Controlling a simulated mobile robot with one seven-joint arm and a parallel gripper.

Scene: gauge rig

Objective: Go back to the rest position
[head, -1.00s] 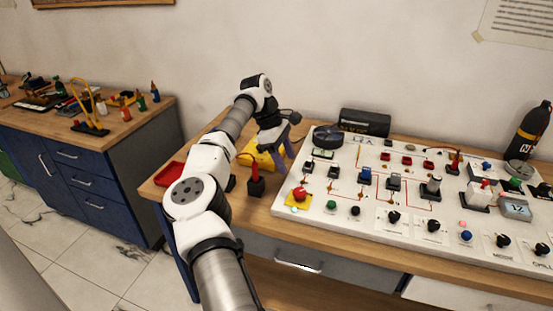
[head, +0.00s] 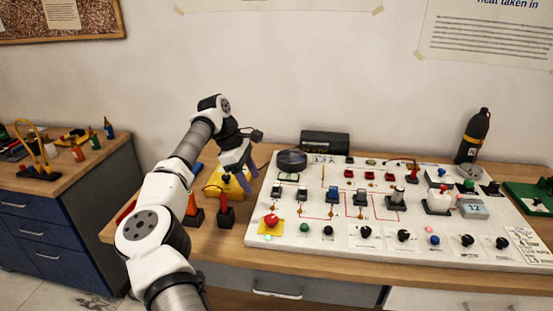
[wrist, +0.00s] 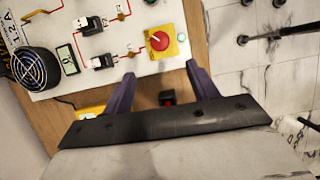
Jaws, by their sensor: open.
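My gripper (head: 242,184) hangs from the bent arm above the left part of the bench, left of the white gauge board (head: 285,239). In the wrist view its two purple fingers (wrist: 162,75) stand wide apart with nothing between the tips. The red button on its yellow plate (wrist: 161,41) lies beyond the fingertips there; in the head view this red button (head: 271,220) is at the board's front left corner. A small red item on a black base (wrist: 167,98) shows between the fingers, below and apart from them.
A yellow object (head: 213,186) and a red-topped tool in a black stand (head: 226,212) are close to my gripper. A dark round fan (head: 292,160) and a black box (head: 325,143) are at the board's back left. A black bottle (head: 473,136) stands at the back right.

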